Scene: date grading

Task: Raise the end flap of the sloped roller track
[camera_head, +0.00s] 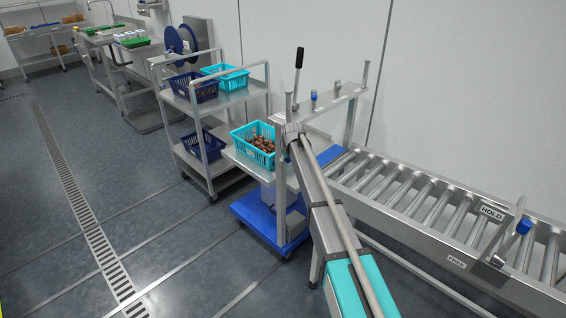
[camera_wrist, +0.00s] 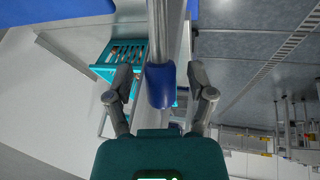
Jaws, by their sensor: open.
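The roller track (camera_head: 400,222) runs along the wall at the right in the head view, with metal rollers between grey side rails. I cannot make out its end flap for certain. In the wrist view, my gripper (camera_wrist: 160,76) is open, with one finger on either side of a dark blue sleeve or knob (camera_wrist: 160,88) on a grey metal bar (camera_wrist: 159,30). The fingers look apart from the blue piece. In the head view, my arm reaches from the bottom to the track's left end, and the gripper's fingers are hard to make out there.
A turquoise basket of dates (camera_head: 241,138) stands just left of my arm's end; it also shows in the wrist view (camera_wrist: 120,52). A black-handled lever (camera_head: 299,58) rises nearby. A blue-knobbed lever (camera_head: 523,226) stands by HOLD and FREE labels. Floor at the left is clear.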

